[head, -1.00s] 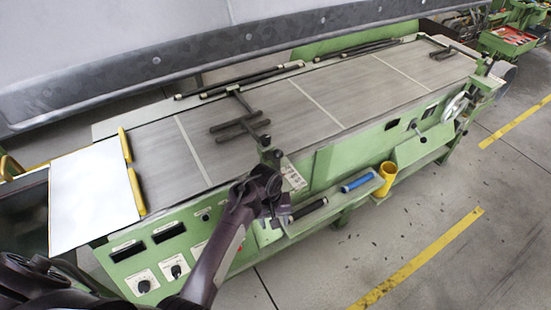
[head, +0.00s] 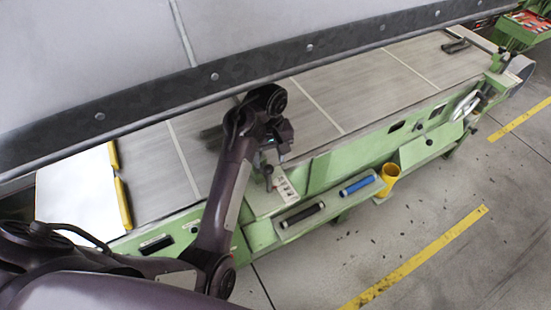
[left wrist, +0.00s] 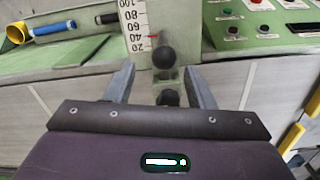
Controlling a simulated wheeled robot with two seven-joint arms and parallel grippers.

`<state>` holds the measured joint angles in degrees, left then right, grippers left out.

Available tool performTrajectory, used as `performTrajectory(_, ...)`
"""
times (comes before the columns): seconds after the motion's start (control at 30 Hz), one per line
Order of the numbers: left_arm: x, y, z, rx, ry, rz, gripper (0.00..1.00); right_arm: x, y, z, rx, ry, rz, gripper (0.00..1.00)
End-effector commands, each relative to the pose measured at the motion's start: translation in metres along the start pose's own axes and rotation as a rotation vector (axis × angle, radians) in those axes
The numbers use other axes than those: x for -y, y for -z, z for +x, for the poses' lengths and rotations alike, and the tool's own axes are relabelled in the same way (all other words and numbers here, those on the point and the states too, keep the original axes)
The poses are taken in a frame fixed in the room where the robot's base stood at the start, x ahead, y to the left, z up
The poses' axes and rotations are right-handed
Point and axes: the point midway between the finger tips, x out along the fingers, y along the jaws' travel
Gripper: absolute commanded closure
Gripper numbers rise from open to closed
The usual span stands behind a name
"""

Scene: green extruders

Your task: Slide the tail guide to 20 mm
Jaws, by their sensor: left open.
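The guide's black ball knob (left wrist: 164,57) stands in front of a white scale plate (left wrist: 136,28) in the left wrist view. A small red pointer (left wrist: 152,36) shows near the 40 mark. A second dark knob (left wrist: 168,98) is lower, between the fingers. My left gripper (left wrist: 161,85) is open, its two fingers apart on either side of the knobs' post, holding nothing that I can see. In the head view the left gripper (head: 276,150) is above the scale plate (head: 285,188). The dark guide bars (head: 211,134) on the belt are partly hidden by my arm. My right gripper is not in view.
A tray on the green machine's front holds a black roller (head: 305,213), a blue roller (head: 357,185) and a yellow cup (head: 387,180). A grey riveted panel (head: 215,76) crosses above the belt. A button panel (left wrist: 262,22) is at upper right in the wrist view.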

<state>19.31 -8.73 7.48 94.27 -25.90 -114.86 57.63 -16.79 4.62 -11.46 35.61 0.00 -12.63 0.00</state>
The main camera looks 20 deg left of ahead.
Motion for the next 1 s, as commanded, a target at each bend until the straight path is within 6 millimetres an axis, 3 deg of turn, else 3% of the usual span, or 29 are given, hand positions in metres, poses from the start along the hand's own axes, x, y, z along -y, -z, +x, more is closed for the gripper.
performTrajectory(0.1,0.001,0.000,0.002,0.000,0.003,-0.003,0.51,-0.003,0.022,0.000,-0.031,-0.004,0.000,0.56)
performTrajectory(0.17,0.001,0.000,0.008,0.000,0.004,-0.002,0.51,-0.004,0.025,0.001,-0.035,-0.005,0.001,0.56)
performTrajectory(0.27,0.001,0.000,0.024,0.001,0.004,-0.002,0.51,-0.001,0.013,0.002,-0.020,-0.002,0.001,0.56)
performTrajectory(0.4,0.002,0.000,0.044,0.001,0.006,-0.002,0.51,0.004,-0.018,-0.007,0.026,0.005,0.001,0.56)
performTrajectory(0.53,0.001,0.000,0.062,0.000,0.005,-0.002,0.51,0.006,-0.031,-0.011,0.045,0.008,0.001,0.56)
performTrajectory(0.67,0.001,0.000,0.073,-0.001,0.003,-0.002,0.51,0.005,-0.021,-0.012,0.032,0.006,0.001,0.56)
performTrajectory(0.83,0.001,0.000,0.076,-0.001,0.001,-0.002,0.51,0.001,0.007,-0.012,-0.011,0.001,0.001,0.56)
performTrajectory(0.97,0.001,0.000,0.076,-0.001,0.001,-0.002,0.51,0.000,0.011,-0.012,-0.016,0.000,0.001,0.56)
performTrajectory(1.0,0.001,0.000,0.076,-0.001,0.001,-0.002,0.56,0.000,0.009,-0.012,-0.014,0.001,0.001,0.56)
